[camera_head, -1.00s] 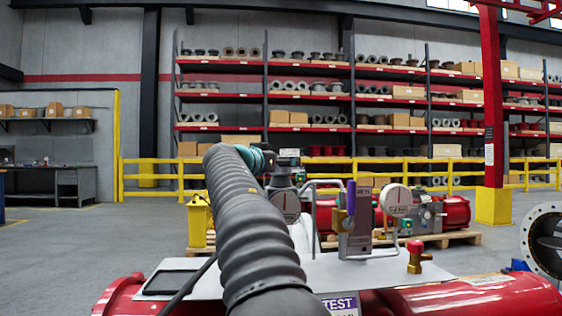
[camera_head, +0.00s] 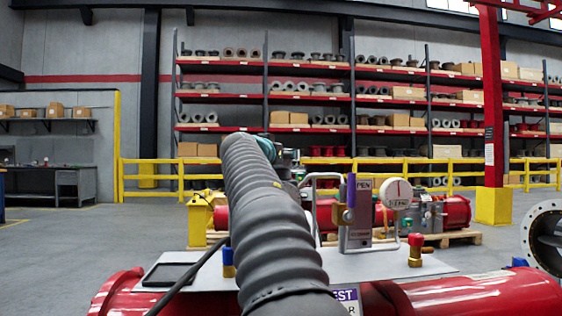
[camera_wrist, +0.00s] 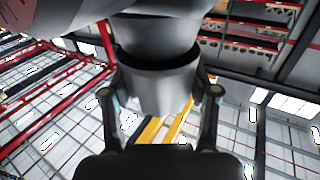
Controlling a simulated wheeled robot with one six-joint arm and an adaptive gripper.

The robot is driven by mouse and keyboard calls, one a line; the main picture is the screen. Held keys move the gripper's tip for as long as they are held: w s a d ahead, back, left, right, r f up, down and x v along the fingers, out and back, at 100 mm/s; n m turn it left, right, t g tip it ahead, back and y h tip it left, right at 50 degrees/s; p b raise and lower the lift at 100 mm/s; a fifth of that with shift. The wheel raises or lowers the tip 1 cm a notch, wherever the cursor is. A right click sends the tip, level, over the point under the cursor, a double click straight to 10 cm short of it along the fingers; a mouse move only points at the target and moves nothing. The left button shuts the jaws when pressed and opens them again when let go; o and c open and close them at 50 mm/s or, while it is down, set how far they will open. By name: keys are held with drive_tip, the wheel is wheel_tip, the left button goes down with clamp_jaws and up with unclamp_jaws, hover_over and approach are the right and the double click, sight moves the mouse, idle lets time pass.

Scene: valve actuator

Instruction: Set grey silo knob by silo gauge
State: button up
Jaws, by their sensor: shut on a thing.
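In the wrist view my gripper (camera_wrist: 160,98) has one finger on each side of a light grey round piece (camera_wrist: 158,88) and is shut on it. The piece looks like the grey knob, but I see no label on it. In the head view my dark ribbed arm hides most of the gripper and the knob. A round white gauge (camera_head: 397,193) with a small needle stands right of the arm above the grey plate. Its lettering is too small to read surely, so I cannot tell if it is the silo gauge.
A purple-topped lever (camera_head: 351,203) stands beside a grey tag plate (camera_head: 360,214) and bent metal tubing. A blue-capped fitting (camera_head: 228,263) stands left of my arm, a red-capped brass fitting (camera_head: 416,250) right of it. Red cylinders lie in front. Yellow railing (camera_head: 160,170) runs behind.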

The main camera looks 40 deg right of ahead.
idle(0.3)
drive_tip(key=o, duration=1.2)
drive_tip(key=v, duration=1.2)
drive_tip(key=shift+s, duration=0.1)
drive_tip(key=shift+f+t, duration=0.1)
drive_tip(key=shift+t, duration=0.2)
drive_tip(key=s+a+f+n+g+y+p, duration=0.1)
drive_tip(key=s+a+f+n+y+p, duration=0.2)
drive_tip(key=s+a+f, duration=0.5)
drive_tip(key=s+a+f+n+g+y+p, duration=0.1)
drive_tip(key=s+a+f+n+y+p, duration=0.2)
drive_tip(key=f, duration=1.4)
drive_tip(key=s+a+f+n+g+y+p, duration=0.2)
drive_tip(key=s+a+f+n+y, duration=0.4)
drive_tip(key=s+a+f+y, duration=0.3)
drive_tip(key=shift+s+a+f+y+p, duration=0.15)
drive_tip(key=shift+s+a+f, duration=0.5)
drive_tip(key=shift+a, duration=0.45)
drive_tip(key=shift+s+a+f+y+p, duration=0.1)
drive_tip(key=shift+s+a+f, duration=0.6)
drive_tip(key=shift+a, duration=0.35)
drive_tip(key=shift+s+a+f+y+p, duration=0.15)
drive_tip(key=shift+s+a+f, duration=0.5)
drive_tip(key=shift+a, duration=0.45)
